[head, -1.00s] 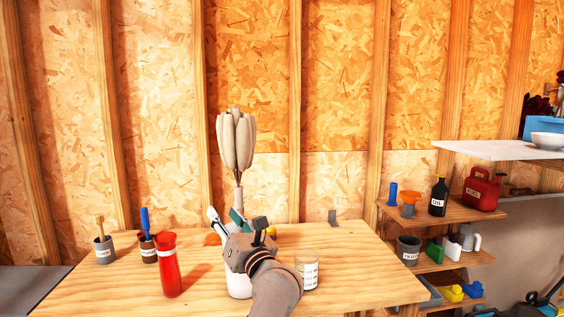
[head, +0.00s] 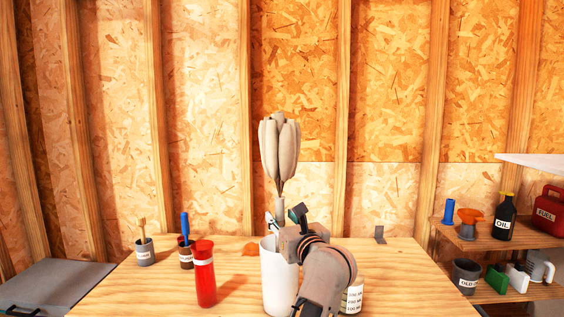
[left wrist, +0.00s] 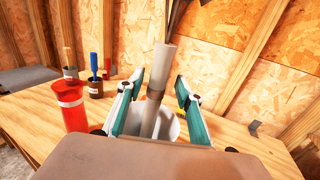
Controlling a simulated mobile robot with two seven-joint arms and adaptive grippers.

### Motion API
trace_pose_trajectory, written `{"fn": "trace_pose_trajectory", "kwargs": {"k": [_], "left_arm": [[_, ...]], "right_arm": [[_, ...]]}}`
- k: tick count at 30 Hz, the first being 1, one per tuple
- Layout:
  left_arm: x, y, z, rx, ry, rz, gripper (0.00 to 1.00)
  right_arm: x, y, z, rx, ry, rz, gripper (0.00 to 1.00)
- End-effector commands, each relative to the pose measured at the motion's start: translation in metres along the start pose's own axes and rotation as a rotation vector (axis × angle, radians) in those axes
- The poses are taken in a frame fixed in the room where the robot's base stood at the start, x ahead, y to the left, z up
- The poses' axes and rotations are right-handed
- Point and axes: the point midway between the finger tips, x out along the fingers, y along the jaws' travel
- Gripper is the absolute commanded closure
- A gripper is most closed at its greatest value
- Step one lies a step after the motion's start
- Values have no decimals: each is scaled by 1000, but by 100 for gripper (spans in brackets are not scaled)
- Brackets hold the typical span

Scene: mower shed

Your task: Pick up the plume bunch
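The plume bunch (head: 279,150) has pale grey-beige plumes on a straight grey stem. It stands upright in a white cylindrical container (head: 273,278) on the wooden table. In the left wrist view its stem (left wrist: 164,72) rises between my fingers, and the plumes are mostly cut off at the top. My left gripper (head: 284,214) is at the container's mouth. In the left wrist view its teal-padded fingers (left wrist: 160,84) are open on either side of the stem, with gaps showing. The gripper hides part of the lower stem and rim. My right gripper is not in view.
A red bottle (head: 204,278) stands left of the container. Two small labelled pots, a grey one (head: 145,257) and a brown one (head: 186,258), stand farther left. A labelled jar (head: 353,296) is partly behind my arm. Shelves (head: 475,241) with cans are at the right.

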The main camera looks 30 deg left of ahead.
Motion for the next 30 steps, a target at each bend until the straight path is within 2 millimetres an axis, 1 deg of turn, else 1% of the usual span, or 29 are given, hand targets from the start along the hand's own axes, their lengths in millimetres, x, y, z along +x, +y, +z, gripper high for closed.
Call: {"fn": "trace_pose_trajectory", "kwargs": {"k": [4, 8, 11, 12, 13, 24, 26, 30], "left_arm": [[2, 2, 1, -1, -2, -1, 64], [2, 2, 1, 0, -2, -1, 64], [2, 2, 1, 0, -2, -1, 87], [2, 2, 1, 0, -2, -1, 98], [2, 2, 1, 0, -2, -1, 100], [2, 2, 2, 0, -1, -1, 100], [2, 2, 5, -2, -2, -1, 100], [2, 2, 18, -3, -3, -1, 100]], "right_arm": [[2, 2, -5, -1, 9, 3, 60], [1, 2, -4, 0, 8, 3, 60], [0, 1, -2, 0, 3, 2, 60], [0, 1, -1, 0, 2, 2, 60], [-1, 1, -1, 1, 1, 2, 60], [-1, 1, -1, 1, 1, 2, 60], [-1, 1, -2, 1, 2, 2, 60], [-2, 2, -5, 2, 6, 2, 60]]}}
